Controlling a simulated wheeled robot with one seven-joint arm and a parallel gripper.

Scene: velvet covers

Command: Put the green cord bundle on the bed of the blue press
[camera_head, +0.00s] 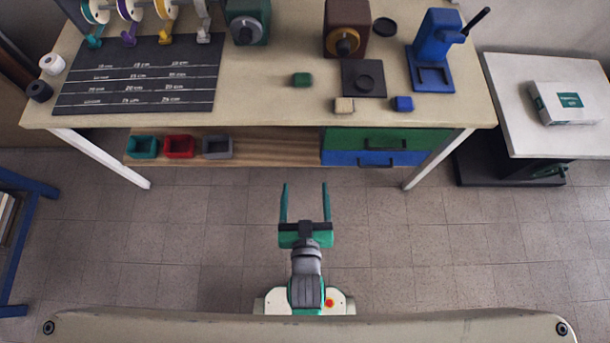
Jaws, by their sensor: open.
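A small green bundle (302,79) lies on the workbench, right of the middle; its cord texture is too small to make out. The blue press (436,45) stands at the bench's right end, with a dark lever pointing up to the right. Its flat bed (432,79) faces the front edge and looks empty. My gripper (305,188) is open and empty, its two green fingers apart and pointing toward the bench. In the picture it is over the floor in front of the bench, well short of the bundle and the press.
A tan block (344,105) and a blue block (402,103) lie near the bench's front edge, with a dark square plate (363,78) behind them. A dark marked mat (138,75) covers the left. A side table (520,95) stands right. Bare benchtop surrounds the bundle.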

